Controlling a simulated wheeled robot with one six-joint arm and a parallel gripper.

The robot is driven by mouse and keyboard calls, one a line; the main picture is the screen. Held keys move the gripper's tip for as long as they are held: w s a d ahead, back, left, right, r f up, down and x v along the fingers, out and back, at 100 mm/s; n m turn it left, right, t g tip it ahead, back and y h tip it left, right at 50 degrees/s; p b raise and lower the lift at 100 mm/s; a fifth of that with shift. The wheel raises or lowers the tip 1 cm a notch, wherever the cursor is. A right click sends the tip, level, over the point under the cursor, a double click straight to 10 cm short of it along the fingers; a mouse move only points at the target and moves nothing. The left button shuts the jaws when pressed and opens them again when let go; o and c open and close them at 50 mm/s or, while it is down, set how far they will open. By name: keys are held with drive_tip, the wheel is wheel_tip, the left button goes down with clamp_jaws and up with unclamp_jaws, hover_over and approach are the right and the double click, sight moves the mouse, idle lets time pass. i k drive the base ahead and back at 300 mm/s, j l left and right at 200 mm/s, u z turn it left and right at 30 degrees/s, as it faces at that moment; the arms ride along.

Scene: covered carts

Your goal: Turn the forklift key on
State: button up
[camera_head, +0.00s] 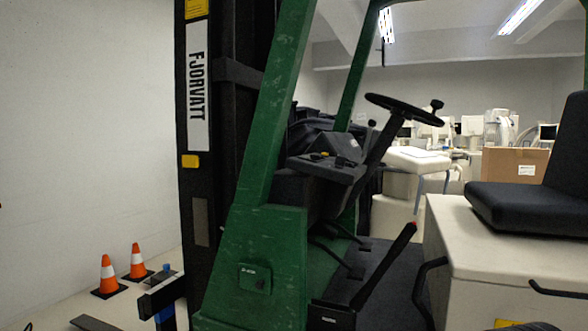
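A green forklift (270,235) stands in the middle of the head view. Its dark dashboard (325,168) sits below and left of the black steering wheel (403,110). Small knobs and a yellow spot show on top of the dashboard. The key is too small to tell apart there, so I cannot tell its position. My gripper is not in view.
The forklift's black seat (525,205) rests on a pale body at right. Two orange cones (108,274) stand at lower left. A cardboard box (515,164) is behind the seat.

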sight(340, 160)
drive_tip(key=l+u, duration=0.15)
drive_tip(key=l, duration=0.2)
drive_tip(key=k+l+u, duration=0.15)
drive_tip(key=l, duration=0.2)
drive_tip(key=l+u, duration=0.15)
drive_tip(key=l, duration=0.2)
drive_tip(key=k+l+u, duration=0.15)
drive_tip(key=l, duration=0.2)
